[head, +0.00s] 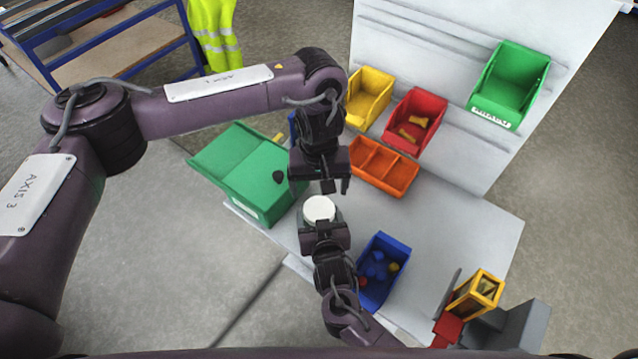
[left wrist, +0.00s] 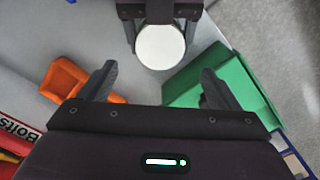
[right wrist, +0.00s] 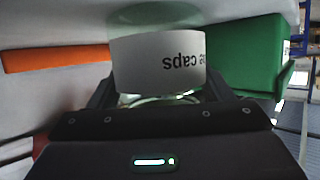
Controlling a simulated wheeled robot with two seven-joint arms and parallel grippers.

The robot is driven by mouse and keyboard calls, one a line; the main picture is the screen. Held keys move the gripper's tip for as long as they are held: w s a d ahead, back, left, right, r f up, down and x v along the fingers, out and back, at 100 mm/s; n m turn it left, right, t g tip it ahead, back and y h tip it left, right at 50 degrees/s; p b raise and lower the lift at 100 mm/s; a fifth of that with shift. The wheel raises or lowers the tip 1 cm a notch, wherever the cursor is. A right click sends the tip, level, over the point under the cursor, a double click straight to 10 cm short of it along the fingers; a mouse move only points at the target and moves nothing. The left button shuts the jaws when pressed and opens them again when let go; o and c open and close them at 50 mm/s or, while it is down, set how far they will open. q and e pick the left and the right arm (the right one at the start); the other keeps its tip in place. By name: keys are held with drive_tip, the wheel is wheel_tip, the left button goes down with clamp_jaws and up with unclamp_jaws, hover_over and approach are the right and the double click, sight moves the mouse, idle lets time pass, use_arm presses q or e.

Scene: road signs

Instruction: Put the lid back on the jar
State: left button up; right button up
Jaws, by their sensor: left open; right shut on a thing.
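A white round lid (head: 319,208) shows from above on top of the jar; it also shows in the left wrist view (left wrist: 160,47). The glass jar has a white label (right wrist: 160,64) with upside-down text ending in "caps" in the right wrist view. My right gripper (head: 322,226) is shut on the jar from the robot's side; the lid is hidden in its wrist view. My left gripper (head: 335,188) is open and empty, pointing down just above and beyond the lid. Its spread fingers also show in the left wrist view (left wrist: 157,78). Whether the jar touches the table is unclear.
A green bin (head: 245,170) stands left of the jar. An orange divided tray (head: 384,167) and a blue bin (head: 384,268) with small parts are to the right. Red (head: 415,118) and yellow (head: 369,95) bins are at the back panel. Table surface (head: 450,225) on the right is clear.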

sight(318, 208)
use_arm(q)
drive_tip(key=shift+r+n, duration=0.15)
drive_tip(key=shift+n, duration=0.35)
drive_tip(key=shift+f, duration=4)
drive_tip(key=c, duration=1)
drive_tip(key=m, duration=0.5)
drive_tip(key=shift+m, duration=0.3)
drive_tip(key=m, duration=0.4)
